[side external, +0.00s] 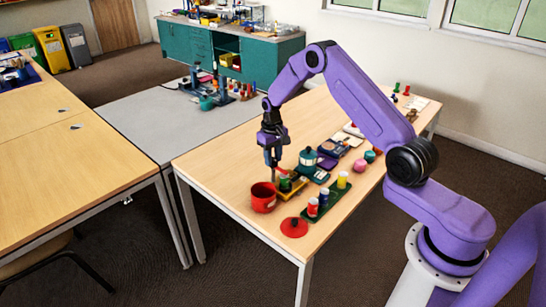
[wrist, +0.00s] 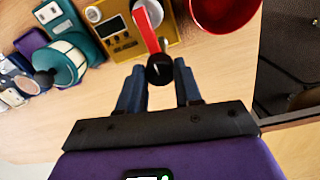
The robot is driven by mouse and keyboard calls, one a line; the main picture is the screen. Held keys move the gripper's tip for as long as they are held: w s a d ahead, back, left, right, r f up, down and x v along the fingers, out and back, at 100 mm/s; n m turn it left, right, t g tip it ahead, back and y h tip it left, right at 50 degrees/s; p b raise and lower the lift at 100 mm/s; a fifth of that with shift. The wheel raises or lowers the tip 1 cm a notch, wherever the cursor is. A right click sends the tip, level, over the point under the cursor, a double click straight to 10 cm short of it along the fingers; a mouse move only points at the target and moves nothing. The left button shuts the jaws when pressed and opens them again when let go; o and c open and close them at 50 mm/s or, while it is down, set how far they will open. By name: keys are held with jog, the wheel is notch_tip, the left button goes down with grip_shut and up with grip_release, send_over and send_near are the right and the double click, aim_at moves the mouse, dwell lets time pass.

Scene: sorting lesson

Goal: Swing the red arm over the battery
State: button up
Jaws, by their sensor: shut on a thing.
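A gold device (wrist: 118,45) with a small screen lies on the wooden table; it also shows in the side view (side external: 291,191). A red arm (wrist: 147,30) runs across its right part and ends in a round black knob (wrist: 160,69). My gripper (wrist: 160,82) has one finger on each side of this knob and is shut on it; in the side view my gripper (side external: 273,170) points down at the device. A pale shape (wrist: 156,10) shows beside the red arm at the top edge. I cannot tell whether it is the battery.
A red bowl-like cup (wrist: 224,10) stands close to the right of the device, also in the side view (side external: 263,198). A teal pot (wrist: 66,62) is to the left. A green rack (side external: 325,208) with coloured cylinders and a red disc (side external: 294,228) stand nearby.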

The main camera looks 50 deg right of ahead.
jog(key=o, duration=1)
jog(key=shift+o, duration=0.2)
jog(key=shift+r, duration=0.1)
notch_tip(320, 180, up, 17)
jog(key=shift+a+r, duration=0.15)
jog(key=shift+a, duration=0.05)
